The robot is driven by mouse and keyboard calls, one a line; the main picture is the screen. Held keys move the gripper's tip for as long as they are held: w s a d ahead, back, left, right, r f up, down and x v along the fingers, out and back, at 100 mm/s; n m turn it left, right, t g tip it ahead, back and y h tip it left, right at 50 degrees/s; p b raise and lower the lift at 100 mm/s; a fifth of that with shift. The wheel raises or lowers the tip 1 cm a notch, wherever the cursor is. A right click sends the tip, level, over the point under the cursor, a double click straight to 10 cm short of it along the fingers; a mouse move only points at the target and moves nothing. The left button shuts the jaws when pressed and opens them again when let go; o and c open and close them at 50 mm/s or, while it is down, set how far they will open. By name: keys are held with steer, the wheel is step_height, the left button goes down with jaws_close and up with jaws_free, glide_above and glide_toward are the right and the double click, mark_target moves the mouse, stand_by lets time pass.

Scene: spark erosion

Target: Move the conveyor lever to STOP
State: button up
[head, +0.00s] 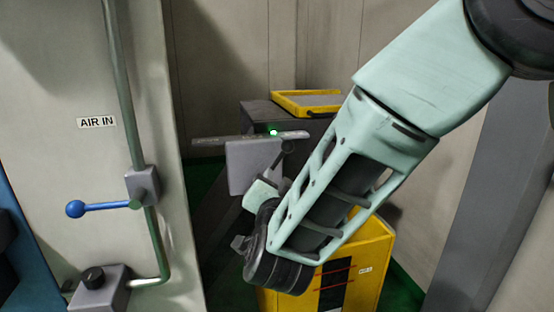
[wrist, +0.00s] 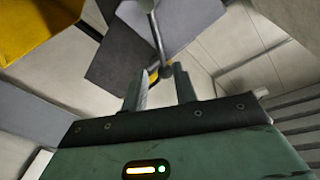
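The conveyor lever, as I take it, is a thin grey rod (wrist: 157,38) with a dark round knob at its near end in the wrist view. It runs from a pivot at the top edge down to between my fingertips in the picture. My gripper (wrist: 160,82) is open, with one finger on each side of the knob and gaps showing. I cannot tell how deep the knob sits between them. In the head view, a grey box (head: 252,166) stands behind my gripper, with a dark lever end (head: 288,146) beside it. My arm hides much there. No STOP marking is readable.
A green lamp (head: 273,132) glows above the grey box. A yellow tray (head: 308,95) lies behind it, and a yellow cabinet (head: 370,262) stands below my arm. At left, a panel marked AIR IN carries a pipe and a blue handle (head: 100,207).

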mark_target(276, 164)
steer(key=w+p, duration=0.2)
steer(key=w, duration=0.8)
steer(key=shift+a, duration=0.2)
jaws_close()
